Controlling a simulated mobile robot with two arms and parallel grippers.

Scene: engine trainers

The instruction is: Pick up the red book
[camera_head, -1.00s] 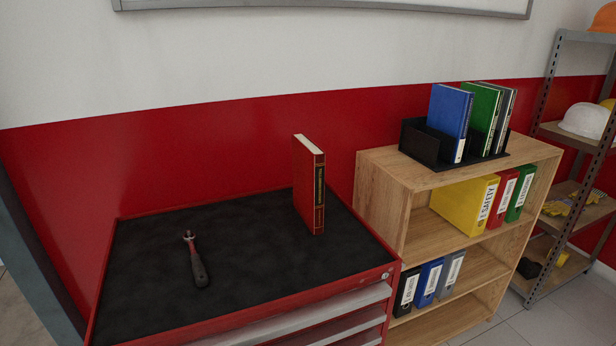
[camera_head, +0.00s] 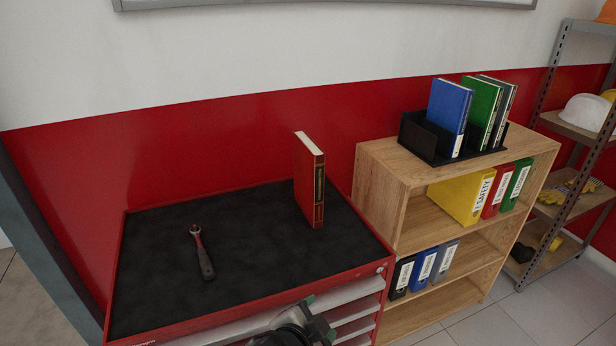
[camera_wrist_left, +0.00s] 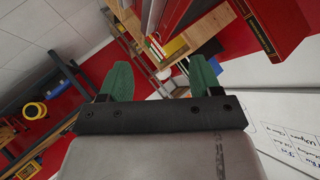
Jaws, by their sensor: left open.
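The red book (camera_head: 310,182) stands upright on the black top of the red tool cabinet (camera_head: 150,240), near its back right, spine facing front right. Part of the book (camera_wrist_left: 272,22) also shows in the left wrist view, at the upper right, cut off by the frame. My left gripper (camera_wrist_left: 161,75) is open and empty there, its two green fingers spread apart, with the book off to one side. In the head view, a dark gripper with green parts (camera_head: 305,315), apparently my left one, enters at the bottom edge, in front of the cabinet. My right gripper is not in view.
A ratchet (camera_head: 202,252) lies on the cabinet top, left of the book. A wooden shelf (camera_head: 395,190) with binders and a black book holder (camera_head: 430,150) stands to the right. A metal rack (camera_head: 545,120) is farther right. The cabinet top around the book is otherwise clear.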

